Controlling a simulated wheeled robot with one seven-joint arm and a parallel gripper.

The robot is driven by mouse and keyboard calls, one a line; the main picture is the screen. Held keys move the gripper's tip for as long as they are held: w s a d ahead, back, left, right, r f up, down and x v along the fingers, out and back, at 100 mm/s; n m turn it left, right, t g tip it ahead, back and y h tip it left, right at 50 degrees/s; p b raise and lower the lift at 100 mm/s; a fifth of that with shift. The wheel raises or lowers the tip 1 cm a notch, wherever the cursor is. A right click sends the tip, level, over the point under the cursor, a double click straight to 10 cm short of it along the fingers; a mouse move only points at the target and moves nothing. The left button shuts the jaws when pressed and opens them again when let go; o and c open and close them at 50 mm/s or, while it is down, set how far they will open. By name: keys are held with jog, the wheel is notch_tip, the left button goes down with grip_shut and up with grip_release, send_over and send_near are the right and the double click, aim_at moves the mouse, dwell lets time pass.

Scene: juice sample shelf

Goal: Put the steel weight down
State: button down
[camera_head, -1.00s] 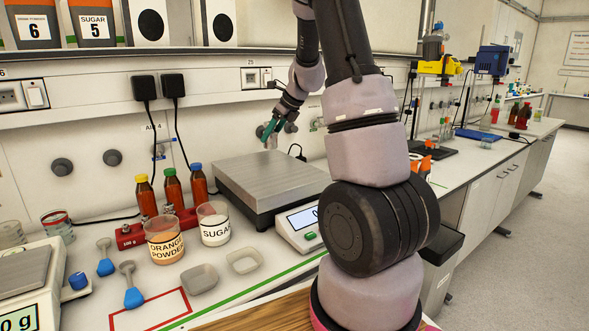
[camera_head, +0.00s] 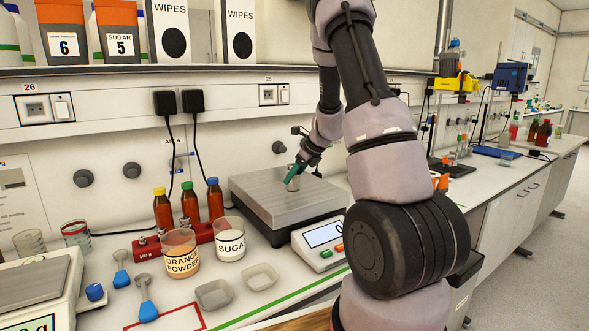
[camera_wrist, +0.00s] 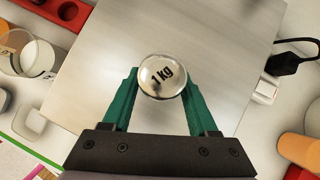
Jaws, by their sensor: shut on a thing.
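The steel weight (camera_wrist: 161,77) is a shiny round piece marked "1 kg". My gripper (camera_wrist: 160,88) has its green fingers on either side of it and is shut on it. In the head view the weight (camera_head: 292,181) shows below my gripper (camera_head: 295,172), over the steel plate of the large scale (camera_head: 283,213). It looks upright and very low over the plate; I cannot tell whether it touches. The plate (camera_wrist: 110,70) fills most of the wrist view below the weight.
Left of the scale stand a sugar beaker (camera_head: 229,246), an orange powder beaker (camera_head: 181,262) and a red rack (camera_head: 148,246) with brown bottles. Weighing dishes (camera_head: 260,277) and blue scoops (camera_head: 147,311) lie in front. A second scale (camera_head: 40,283) is at far left. The rest of the plate is bare.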

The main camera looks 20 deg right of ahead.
dwell(0.3)
jog(key=shift+c, duration=0.9)
grip_release()
jog(key=shift+f, duration=0.15)
jog(key=shift+s+d+r, duration=0.1)
jog(key=shift+s+r, duration=0.05)
jog(key=shift+r, duration=0.35)
jog(key=v, duration=1.1)
jog(key=s+a+r+n, duration=0.9)
jog(key=s+r+n, duration=0.2)
jog(key=s+a+r+n+h, duration=0.1)
jog(key=s+a+n, duration=0.1)
jog(key=s+n, duration=0.5)
jog(key=s+a+r+n+t, duration=0.1)
jog(key=s+a+r+n, duration=0.1)
jog(key=s+n, duration=0.5)
jog(key=shift+s+a+r+t+h, duration=0.35)
jog(key=shift+s+a, duration=0.25)
jog(key=shift+s, duration=0.5)
